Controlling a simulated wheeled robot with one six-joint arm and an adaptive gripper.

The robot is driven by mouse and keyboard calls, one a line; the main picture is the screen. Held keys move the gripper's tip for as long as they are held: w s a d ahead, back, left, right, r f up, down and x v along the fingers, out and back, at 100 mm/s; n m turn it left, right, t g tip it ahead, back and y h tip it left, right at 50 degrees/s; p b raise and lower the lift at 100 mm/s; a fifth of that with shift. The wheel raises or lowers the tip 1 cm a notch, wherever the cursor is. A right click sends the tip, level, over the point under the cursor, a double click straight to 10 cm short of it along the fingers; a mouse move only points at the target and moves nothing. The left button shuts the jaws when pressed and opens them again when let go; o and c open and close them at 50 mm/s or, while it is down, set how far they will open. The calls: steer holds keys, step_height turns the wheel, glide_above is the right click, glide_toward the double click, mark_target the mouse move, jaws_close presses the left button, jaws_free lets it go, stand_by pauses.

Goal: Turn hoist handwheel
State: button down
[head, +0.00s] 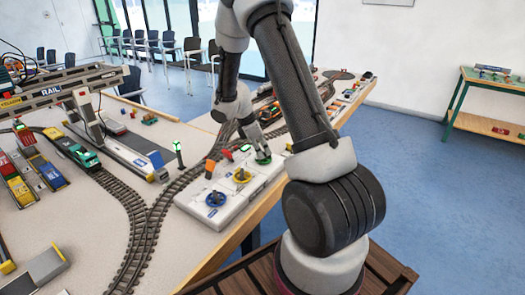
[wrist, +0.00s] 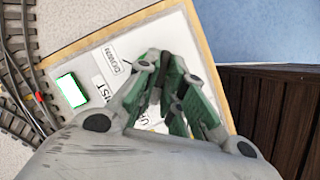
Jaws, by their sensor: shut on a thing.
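The white control box (head: 228,212) stands along the near edge of the layout table. It carries a blue handwheel (head: 215,198), a yellow handwheel (head: 241,176) and a green handwheel (head: 264,160) in a row. My gripper (head: 259,152) points down at the green handwheel at the far end and is shut on it, hiding much of it. In the wrist view my gripper (wrist: 172,100) hides most of the wheel. A partly covered label ending in "IST" and a "DOWN" label show beside it, suggesting this is the hoist handwheel.
Small levers, one orange (head: 210,168), stand behind the wheels. A signal post with a green light (head: 178,150) and curved track (head: 150,225) lie left of the box. A model gantry crane (head: 62,88) stands farther left. Blue floor is open at right.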

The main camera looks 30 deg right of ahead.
steer(key=m, duration=0.2)
steer(key=m+g, duration=0.1)
steer(key=m, duration=0.1)
steer(key=shift+w+d+m+y, duration=0.1)
steer(key=shift+w+m+y, duration=0.05)
steer(key=shift+m+y, duration=0.2)
steer(key=shift+m+g+y, duration=0.4)
steer(key=shift+m+g, duration=0.05)
steer(key=shift+m, duration=0.8)
steer(key=shift+m+g+y, duration=0.35)
steer(key=shift+m+g, duration=0.1)
steer(key=shift+m, duration=0.75)
steer(key=c, duration=1.5)
jaws_free()
steer(key=v, duration=1.2)
steer(key=shift+d+r, duration=0.1)
